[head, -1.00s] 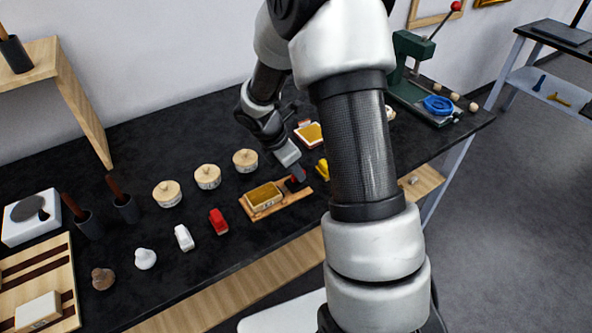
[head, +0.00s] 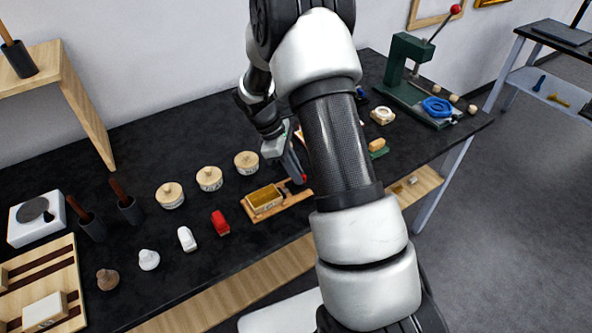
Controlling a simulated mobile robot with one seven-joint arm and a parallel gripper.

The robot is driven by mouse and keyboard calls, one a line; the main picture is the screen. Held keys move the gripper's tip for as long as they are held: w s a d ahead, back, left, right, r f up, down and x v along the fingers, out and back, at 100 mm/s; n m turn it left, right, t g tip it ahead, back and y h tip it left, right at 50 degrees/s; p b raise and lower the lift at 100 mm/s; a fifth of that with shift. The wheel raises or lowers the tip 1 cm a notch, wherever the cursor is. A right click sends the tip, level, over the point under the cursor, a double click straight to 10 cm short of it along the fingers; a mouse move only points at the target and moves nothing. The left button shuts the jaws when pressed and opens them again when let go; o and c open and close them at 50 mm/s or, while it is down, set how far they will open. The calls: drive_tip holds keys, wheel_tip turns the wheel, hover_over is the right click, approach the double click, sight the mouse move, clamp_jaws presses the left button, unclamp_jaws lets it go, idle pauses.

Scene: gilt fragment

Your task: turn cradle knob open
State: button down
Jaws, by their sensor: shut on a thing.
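The cradle (head: 247,211) is a light wooden board on the black bench, with a gold-topped block (head: 264,199) lying on its left part. My gripper (head: 298,178) is at the cradle's right end, fingers pointing down. It is shut on the cradle knob (head: 304,179), a small part of which shows red beside the fingertips. The rest of the knob is hidden by the fingers, so its exact turn cannot be read.
Several round lidded pots (head: 210,178) stand left of my gripper. A green press (head: 407,75) stands at the back right. My arm hides part of the bench right of the cradle.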

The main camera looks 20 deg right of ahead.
drive_tip(key=m, duration=0.2)
drive_tip(key=m+g+y, duration=0.1)
drive_tip(key=m, duration=0.2)
drive_tip(key=shift+w+d+m+g, duration=0.15)
drive_tip(key=shift+m+g, duration=0.15)
drive_tip(key=shift+d+m+g+y, duration=0.15)
drive_tip(key=shift+m+y, duration=0.4)
drive_tip(key=shift+m, duration=0.55)
drive_tip(key=shift+a+m+g+y, duration=0.15)
drive_tip(key=shift+m+y, duration=0.4)
drive_tip(key=shift+m, duration=0.55)
drive_tip(key=shift+d, duration=0.1)
drive_tip(key=c, duration=1.8)
unclamp_jaws()
drive_tip(key=p+v, duration=0.1)
drive_tip(key=v, duration=1.6)
drive_tip(key=shift+r, duration=0.2)
drive_tip(key=shift+w, duration=0.1)
